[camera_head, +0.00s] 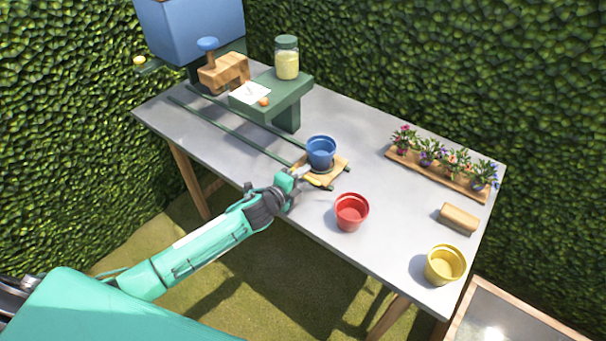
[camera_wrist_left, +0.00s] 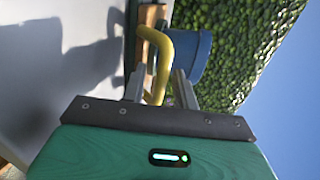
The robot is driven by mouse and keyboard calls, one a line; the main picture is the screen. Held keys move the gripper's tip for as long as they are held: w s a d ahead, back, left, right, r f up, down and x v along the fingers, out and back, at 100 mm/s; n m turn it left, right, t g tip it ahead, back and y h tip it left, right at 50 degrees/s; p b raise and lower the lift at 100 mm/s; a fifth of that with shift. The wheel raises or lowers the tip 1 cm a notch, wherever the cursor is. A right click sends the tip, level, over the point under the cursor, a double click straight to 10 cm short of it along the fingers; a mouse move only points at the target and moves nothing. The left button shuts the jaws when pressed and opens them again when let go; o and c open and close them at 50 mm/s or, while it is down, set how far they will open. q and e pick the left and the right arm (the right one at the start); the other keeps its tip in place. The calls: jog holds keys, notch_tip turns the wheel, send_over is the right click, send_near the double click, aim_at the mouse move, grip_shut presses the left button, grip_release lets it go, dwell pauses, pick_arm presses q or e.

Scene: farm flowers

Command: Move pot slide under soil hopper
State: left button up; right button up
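The pot slide (camera_head: 337,176) is a small wooden board with a yellow handle on its near side. It sits at the near right end of two green rails. A blue pot (camera_head: 321,152) stands upright on it. The soil hopper (camera_head: 193,27) is a large blue bin at the back left, at the other end of the rails. My left gripper (camera_head: 301,175) is at the near edge of the slide. In the left wrist view the yellow handle (camera_wrist_left: 160,70) lies between its two open fingers (camera_wrist_left: 158,85), with a small gap visible. My right gripper is not in view.
A green rails pair (camera_head: 235,130) runs along the table. A green stand (camera_head: 290,95) with a jar (camera_head: 286,60) rises behind them. A red pot (camera_head: 351,212), yellow pot (camera_head: 444,265), wooden block (camera_head: 459,218) and flower tray (camera_head: 435,175) stand right.

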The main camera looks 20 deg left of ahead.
pick_arm(q)
jog(key=shift+w+d, duration=0.15)
jog(key=shift+w, duration=0.15)
jog(key=shift+c, duration=0.4)
grip_shut()
